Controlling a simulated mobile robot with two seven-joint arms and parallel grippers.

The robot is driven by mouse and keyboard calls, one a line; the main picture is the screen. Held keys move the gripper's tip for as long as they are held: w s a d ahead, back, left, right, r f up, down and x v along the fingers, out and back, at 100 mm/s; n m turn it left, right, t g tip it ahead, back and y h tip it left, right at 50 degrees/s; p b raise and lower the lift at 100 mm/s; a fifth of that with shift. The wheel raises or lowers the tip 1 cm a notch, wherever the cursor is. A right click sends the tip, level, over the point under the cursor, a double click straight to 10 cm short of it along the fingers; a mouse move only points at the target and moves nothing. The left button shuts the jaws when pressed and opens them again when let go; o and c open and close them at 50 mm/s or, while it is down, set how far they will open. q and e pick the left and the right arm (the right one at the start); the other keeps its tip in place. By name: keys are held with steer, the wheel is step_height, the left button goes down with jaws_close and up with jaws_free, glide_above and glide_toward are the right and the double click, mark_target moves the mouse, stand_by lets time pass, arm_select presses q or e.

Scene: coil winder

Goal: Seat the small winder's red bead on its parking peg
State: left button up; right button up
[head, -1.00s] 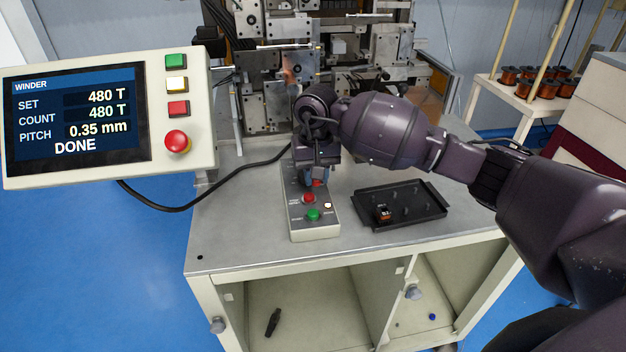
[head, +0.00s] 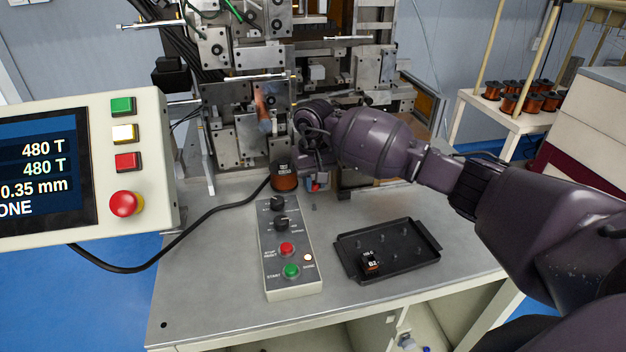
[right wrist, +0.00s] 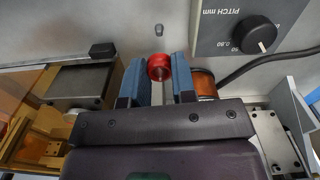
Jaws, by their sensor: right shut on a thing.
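The red bead (right wrist: 160,67) sits between the two blue fingers of my right gripper (right wrist: 158,82) in the right wrist view, held near the fingertips. In the head view my right gripper (head: 318,183) points down over the bench beside the control box, and only a bit of red (head: 315,187) shows at its fingers. A small grey upright peg (right wrist: 158,31) stands on the bench ahead of the bead in the right wrist view, apart from it. I cannot tell for sure that this is the parking peg. My left gripper is not in view.
A copper coil (head: 285,179) stands close to the left of the gripper. The control box (head: 296,258) with knobs and buttons is in front. A black pegged tray (head: 408,274) lies to the right. The winder machine (head: 245,120) rises behind. The bench front (head: 200,320) is clear.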

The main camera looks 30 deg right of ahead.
mark_target(314, 204)
steer(key=shift+f, duration=0.35)
steer(key=shift+w+f, duration=0.1)
steer(key=shift+f, duration=0.25)
steer(key=shift+f+b, duration=0.7)
steer(key=shift+f, duration=0.7)
steer(key=shift+d+f, duration=0.1)
steer(key=shift+f, duration=0.25)
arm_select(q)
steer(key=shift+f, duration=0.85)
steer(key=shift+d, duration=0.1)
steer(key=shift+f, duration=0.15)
arm_select(e)
steer(key=shift+f, duration=0.1)
steer(key=shift+f+b, duration=0.4)
steer(key=shift+b, duration=0.15)
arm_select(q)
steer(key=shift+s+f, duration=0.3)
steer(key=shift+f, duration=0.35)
arm_select(e)
steer(key=shift+f, duration=0.1)
